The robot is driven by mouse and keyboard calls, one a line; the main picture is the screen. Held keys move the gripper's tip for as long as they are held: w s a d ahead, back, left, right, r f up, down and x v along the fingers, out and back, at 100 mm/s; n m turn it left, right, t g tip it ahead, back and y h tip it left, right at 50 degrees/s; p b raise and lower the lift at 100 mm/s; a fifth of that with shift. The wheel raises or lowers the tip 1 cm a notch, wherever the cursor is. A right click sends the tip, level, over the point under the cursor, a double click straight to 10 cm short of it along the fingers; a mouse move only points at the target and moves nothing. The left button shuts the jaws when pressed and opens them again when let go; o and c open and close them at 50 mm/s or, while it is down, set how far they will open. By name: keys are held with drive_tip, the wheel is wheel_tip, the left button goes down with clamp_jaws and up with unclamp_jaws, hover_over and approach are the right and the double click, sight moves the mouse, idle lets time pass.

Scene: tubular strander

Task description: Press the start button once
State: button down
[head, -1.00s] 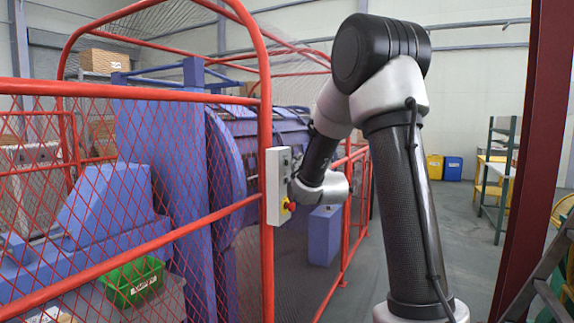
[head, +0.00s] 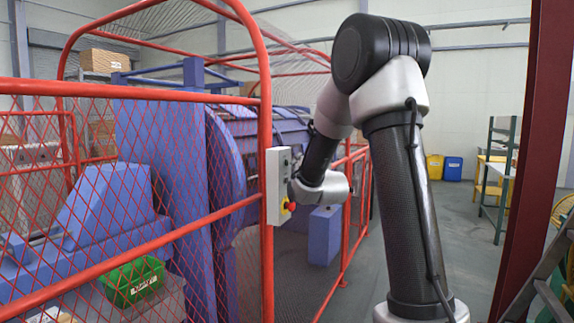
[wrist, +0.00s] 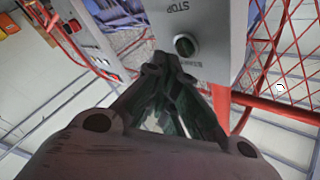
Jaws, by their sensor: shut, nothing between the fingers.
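The grey control box (head: 277,187) is fixed to the red fence post, and its button face is turned towards my arm. In the wrist view the box (wrist: 221,45) appears upside down. A dark green round button (wrist: 185,45) shows there, with a partly hidden label below it that seems to read START. A STOP label sits further up. My gripper (wrist: 174,66) is shut and empty, its fingertips just below the green button in the picture. I cannot tell whether they touch it. In the head view the fingers are hidden or too small to make out.
A red emergency knob on a yellow base (head: 289,205) sits low on the box, close to my wrist. Red mesh fencing (head: 130,262) encloses the blue machine (head: 180,150) at left. A dark red column (head: 533,160) stands at right. Open floor lies beyond my arm.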

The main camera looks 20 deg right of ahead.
drive_tip(key=shift+a, duration=0.1)
drive_tip(key=shift+w+a, duration=0.15)
drive_tip(key=shift+w, duration=0.15)
